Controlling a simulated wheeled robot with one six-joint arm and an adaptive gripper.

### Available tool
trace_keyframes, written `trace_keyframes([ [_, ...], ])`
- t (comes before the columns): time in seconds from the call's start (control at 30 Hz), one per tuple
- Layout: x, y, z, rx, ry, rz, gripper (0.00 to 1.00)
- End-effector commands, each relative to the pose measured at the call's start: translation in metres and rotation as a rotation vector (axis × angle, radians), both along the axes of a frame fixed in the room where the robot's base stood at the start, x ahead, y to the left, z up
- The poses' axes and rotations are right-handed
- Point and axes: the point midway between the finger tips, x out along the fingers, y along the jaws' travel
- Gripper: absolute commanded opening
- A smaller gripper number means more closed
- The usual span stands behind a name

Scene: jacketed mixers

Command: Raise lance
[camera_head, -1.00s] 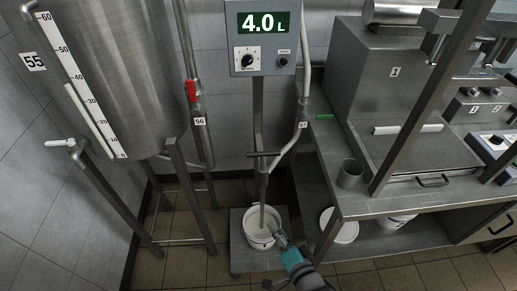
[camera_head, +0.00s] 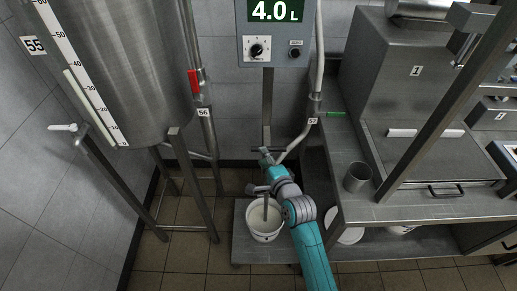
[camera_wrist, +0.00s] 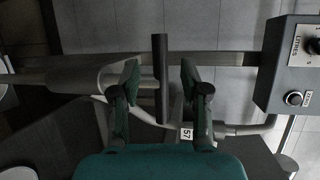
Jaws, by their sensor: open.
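The lance (camera_head: 265,209) is a thin grey upright pipe with its lower end inside a white bucket (camera_head: 262,237). Its dark crossbar handle (camera_wrist: 161,50) runs up and down in the wrist view. My gripper (camera_wrist: 160,78) is open, with one green finger on each side of the crossbar. A gap shows between the bar and each finger, so they look apart. In the head view my arm reaches up over the bucket's right side and partly hides the lance and its handle.
The control box (camera_head: 275,43) above reads 4.0 L. A steel tank (camera_head: 125,75) on legs stands left. A hose pipe tagged 57 (camera_head: 313,108) runs close on the right. A steel bench (camera_head: 400,208) with a metal cup (camera_head: 357,177) stands right.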

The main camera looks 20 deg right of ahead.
Motion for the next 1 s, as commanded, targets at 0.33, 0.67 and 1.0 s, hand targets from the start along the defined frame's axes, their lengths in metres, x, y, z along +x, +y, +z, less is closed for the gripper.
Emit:
trace_keyframes([
  [0.33, 0.047, 0.004, -0.009, 0.0, 0.0, 0.0, 0.45],
  [0.67, 0.054, 0.004, -0.01, 0.0, -0.001, -0.001, 0.45],
  [1.0, 0.054, 0.004, -0.01, -0.001, 0.0, -0.001, 0.0],
])
